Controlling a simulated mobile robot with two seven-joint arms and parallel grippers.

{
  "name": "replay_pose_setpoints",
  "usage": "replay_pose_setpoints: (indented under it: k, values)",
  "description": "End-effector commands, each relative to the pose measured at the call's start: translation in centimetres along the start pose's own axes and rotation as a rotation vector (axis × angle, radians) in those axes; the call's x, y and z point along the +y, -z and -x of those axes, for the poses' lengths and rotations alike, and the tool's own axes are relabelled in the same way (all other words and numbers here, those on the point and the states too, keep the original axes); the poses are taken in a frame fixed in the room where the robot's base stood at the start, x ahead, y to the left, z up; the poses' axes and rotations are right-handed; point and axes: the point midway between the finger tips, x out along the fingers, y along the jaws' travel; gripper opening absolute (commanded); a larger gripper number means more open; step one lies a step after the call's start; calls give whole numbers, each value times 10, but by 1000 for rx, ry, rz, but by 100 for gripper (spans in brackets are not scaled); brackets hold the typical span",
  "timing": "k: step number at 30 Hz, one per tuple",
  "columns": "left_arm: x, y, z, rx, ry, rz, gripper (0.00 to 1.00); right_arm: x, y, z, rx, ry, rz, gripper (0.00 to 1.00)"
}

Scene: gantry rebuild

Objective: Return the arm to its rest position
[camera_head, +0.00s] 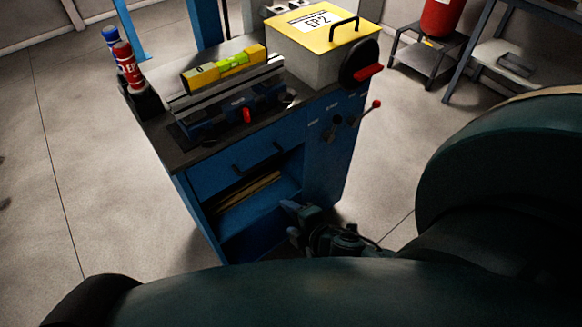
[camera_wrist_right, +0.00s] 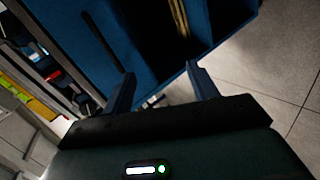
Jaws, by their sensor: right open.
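My right gripper (camera_head: 296,222) shows low in front of the blue cabinet (camera_head: 205,180), near its open lower shelf, with my dark arm filling the bottom and right of the head view. In the right wrist view the two fingers of the right gripper (camera_wrist_right: 162,82) stand apart with nothing between them. The cabinet front (camera_wrist_right: 150,30) is just beyond the fingertips; I cannot tell whether they touch it. My left gripper is not in view.
On the cabinet stand a yellow level (camera_head: 222,67) on a vise-like rail, a yellow-topped box (camera_head: 318,30) and spray cans (camera_head: 128,65). A lever with a red knob (camera_head: 376,104) sticks out at the right. Open floor (camera_head: 90,190) lies left.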

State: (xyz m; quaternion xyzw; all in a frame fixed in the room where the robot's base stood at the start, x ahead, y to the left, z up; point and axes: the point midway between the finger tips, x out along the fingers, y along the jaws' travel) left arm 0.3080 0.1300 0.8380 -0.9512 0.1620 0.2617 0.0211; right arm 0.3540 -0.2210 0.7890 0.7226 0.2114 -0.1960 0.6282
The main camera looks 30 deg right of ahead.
Motion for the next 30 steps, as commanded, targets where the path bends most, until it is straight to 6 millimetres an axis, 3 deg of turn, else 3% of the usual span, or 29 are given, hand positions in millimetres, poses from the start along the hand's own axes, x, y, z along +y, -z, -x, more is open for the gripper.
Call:
replay_pose_setpoints:
  k: [5, 23, 26, 30]
  values:
    - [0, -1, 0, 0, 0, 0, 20, -5, 6, 2, 12, 15, -81, 59]
    - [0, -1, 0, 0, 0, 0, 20, -2, 6, 4, -4, 19, -117, 59]
    - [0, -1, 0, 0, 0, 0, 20, 7, 4, 11, -72, 39, -254, 59]
    - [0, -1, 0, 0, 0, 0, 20, 16, -1, 35, -224, 119, -575, 59]
